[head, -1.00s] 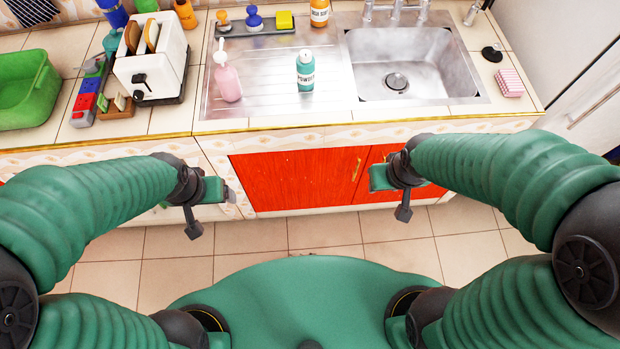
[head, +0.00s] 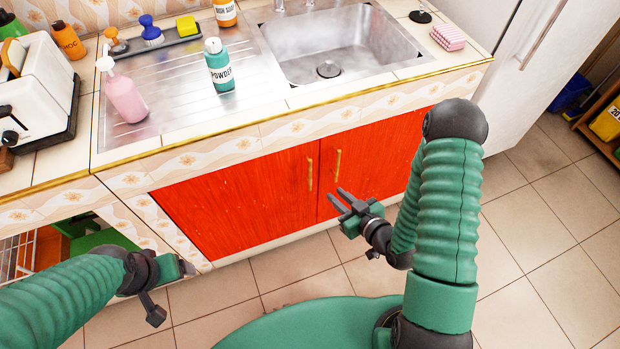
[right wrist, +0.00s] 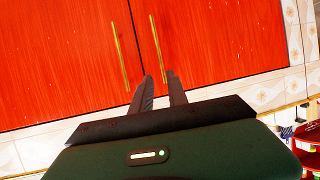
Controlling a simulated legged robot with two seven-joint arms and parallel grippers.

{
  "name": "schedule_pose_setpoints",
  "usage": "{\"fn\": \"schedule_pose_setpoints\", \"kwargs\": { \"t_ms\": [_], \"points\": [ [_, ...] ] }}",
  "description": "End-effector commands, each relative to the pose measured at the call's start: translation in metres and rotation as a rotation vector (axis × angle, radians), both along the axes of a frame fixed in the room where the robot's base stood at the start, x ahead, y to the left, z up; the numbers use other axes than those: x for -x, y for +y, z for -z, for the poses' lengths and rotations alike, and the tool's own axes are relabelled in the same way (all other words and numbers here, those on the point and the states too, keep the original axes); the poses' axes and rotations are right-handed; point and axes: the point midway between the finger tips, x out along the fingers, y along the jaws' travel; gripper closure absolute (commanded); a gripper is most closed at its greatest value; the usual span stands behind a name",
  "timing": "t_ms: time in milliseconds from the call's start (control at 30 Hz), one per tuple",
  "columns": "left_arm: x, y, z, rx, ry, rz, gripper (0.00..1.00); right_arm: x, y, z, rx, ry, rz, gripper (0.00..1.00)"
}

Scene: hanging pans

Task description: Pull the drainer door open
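The red left door (head: 235,190) under the drainer is shut, with a thin upright brass handle (head: 309,174) near its right edge. The right wrist view also shows this handle (right wrist: 120,57), up and left of the fingers. The red right door (head: 375,155) beside it is shut too, with its own brass handle (head: 337,163). My right gripper (head: 338,195) is open and empty, in front of the doors and below both handles; its fingers (right wrist: 159,84) stand apart. My left gripper (head: 188,266) is low at the left, its fingers not clear.
The steel drainer (head: 170,85) and sink (head: 335,45) are above the doors. A pink bottle (head: 126,95) and a green powder bottle (head: 219,68) stand on the drainer. An open shelf (head: 60,240) is at the left. The tiled floor (head: 540,250) is clear at the right.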

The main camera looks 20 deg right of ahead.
Motion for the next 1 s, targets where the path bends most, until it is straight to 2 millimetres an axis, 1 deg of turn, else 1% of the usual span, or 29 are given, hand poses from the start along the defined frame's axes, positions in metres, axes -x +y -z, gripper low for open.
{"fn": "schedule_pose_setpoints", "kwargs": {
  "t_ms": [33,100,200,267,500,600,700,767,1000],
  "points": [
    [0.000,0.000,0.019,0.000,0.000,0.000,0.23,-0.007,0.001,0.012,0.003,-0.005,-0.003,0.80],
    [0.000,0.000,0.036,0.000,0.001,0.000,0.23,-0.018,0.003,0.018,0.003,-0.007,-0.003,0.80],
    [0.001,0.000,0.049,0.000,0.002,0.000,0.23,-0.042,0.009,0.025,0.003,-0.005,-0.004,0.80],
    [0.001,0.000,0.046,0.000,0.002,0.000,0.23,-0.056,0.011,0.027,0.001,-0.001,-0.003,0.80],
    [0.000,0.000,0.057,0.000,0.001,0.000,0.23,-0.111,0.022,0.050,0.001,-0.001,0.000,0.80],
    [0.000,0.000,0.061,0.000,0.001,0.000,0.23,-0.128,0.026,0.057,0.000,0.000,-0.001,0.80],
    [0.000,0.000,0.063,0.000,0.001,0.000,0.23,-0.139,0.027,0.060,0.001,0.001,0.001,0.80],
    [0.000,0.000,0.063,0.000,0.001,0.000,0.23,-0.142,0.028,0.061,0.001,0.002,0.001,0.80],
    [0.000,0.000,0.063,0.000,0.001,0.000,0.23,-0.144,0.028,0.061,0.001,0.002,0.001,0.80]
  ]
}}
